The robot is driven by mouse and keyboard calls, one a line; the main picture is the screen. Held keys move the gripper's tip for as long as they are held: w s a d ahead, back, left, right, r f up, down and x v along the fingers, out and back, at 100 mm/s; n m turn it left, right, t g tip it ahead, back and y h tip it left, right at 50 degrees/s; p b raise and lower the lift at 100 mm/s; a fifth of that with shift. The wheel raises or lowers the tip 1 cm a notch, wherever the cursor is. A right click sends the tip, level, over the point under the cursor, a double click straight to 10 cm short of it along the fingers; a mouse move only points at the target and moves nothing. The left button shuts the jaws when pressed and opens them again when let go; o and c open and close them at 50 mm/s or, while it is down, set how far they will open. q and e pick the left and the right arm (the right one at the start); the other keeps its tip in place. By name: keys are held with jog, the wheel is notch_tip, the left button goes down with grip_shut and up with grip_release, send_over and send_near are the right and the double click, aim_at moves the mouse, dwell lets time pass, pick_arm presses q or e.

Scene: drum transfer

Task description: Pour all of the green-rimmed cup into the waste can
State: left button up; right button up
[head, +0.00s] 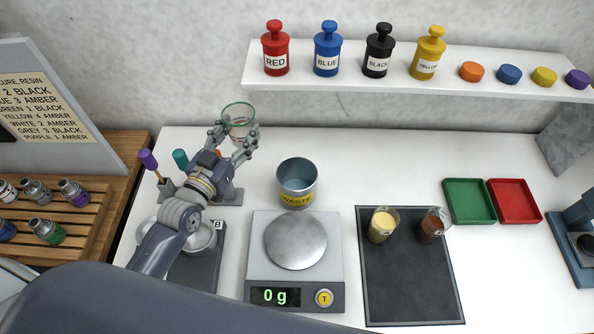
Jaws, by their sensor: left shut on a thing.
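The green-rimmed cup (239,112) is clear, with its rim facing up. My left gripper (237,137) is shut on it and holds it at the back left of the bench. How much is inside the cup is hard to tell. The waste can (297,182) is a blue-grey open bucket with a yellow WASTE label. It stands behind the scale, to the right of and nearer than the cup. The cup is apart from the can. My right gripper is not in view.
A scale (295,240) reading 0 g stands in front of the can. A dark mat (408,285) holds a cup of yellow (381,226) and a cup of brown (433,225). Green (468,201) and red (513,201) trays lie right. A shelf (420,82) with bottles runs along the wall.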

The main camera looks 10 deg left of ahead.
aim_at(233, 115)
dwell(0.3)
pick_arm(q)
notch_tip(233, 115, up, 6)
jog(key=shift+r, duration=0.1)
dwell(0.3)
jog(key=s+d+f+n+y+b, duration=0.1)
jog(key=s+d+f+b, duration=0.2)
jog(key=s+f+b, duration=0.4)
jog(key=s+d+f+n+y+b, duration=0.1)
jog(key=s+d+f+y+b, duration=0.1)
jog(key=s+f+b, duration=0.5)
jog(key=shift+s+d+f, duration=0.3)
jog(key=shift+s+d, duration=0.25)
jog(key=shift+s, duration=0.45)
